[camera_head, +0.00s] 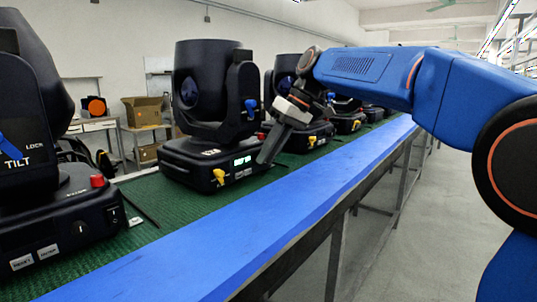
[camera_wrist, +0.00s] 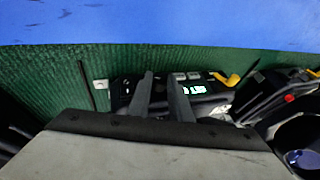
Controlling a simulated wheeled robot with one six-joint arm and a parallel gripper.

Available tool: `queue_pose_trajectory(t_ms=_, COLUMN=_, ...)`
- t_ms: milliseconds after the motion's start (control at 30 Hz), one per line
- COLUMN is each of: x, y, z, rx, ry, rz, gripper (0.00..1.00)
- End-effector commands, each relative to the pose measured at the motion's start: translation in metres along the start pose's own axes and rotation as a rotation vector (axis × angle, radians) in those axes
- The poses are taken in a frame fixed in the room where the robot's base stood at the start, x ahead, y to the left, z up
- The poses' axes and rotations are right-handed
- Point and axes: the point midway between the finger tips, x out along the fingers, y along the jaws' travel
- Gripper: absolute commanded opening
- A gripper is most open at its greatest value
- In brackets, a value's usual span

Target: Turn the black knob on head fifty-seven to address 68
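A black moving-head light (camera_head: 205,100) stands on a green surface in the middle of the head view. Its base front (camera_head: 195,172) carries a lit green display (camera_head: 242,161), too small to read surely, and a yellow latch (camera_head: 219,176). In the wrist view the same display (camera_wrist: 194,89) and yellow latch (camera_wrist: 226,79) lie right of my fingers. My gripper (camera_head: 264,158) is at the right end of this base front, fingers pointing down toward it. In the wrist view my gripper (camera_wrist: 160,76) has two fingers slightly apart, nothing seen between them. I cannot make out the black knob; the fingers cover part of the panel.
Another light (camera_head: 62,215) with a red button stands close at the left; more lights (camera_head: 315,130) line up behind. A blue edge (camera_head: 255,225) runs along the front of the green surface (camera_head: 150,205). The floor at right is clear. A cardboard box (camera_head: 143,111) sits behind.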

Motion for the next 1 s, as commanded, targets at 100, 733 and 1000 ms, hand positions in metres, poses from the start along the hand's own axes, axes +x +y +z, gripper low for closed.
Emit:
queue_pose_trajectory(t_ms=100, x=0.000, y=0.000, z=0.000, rx=0.000, ry=-0.001, rz=0.000, gripper=0.37)
queue_pose_trajectory(t_ms=733, x=-0.048, y=0.001, z=-0.001, rx=0.001, ry=0.004, rz=0.004, gripper=0.37)
queue_pose_trajectory(t_ms=1000, x=-0.101, y=0.001, z=-0.001, rx=0.000, ry=0.002, rz=0.002, gripper=0.37)
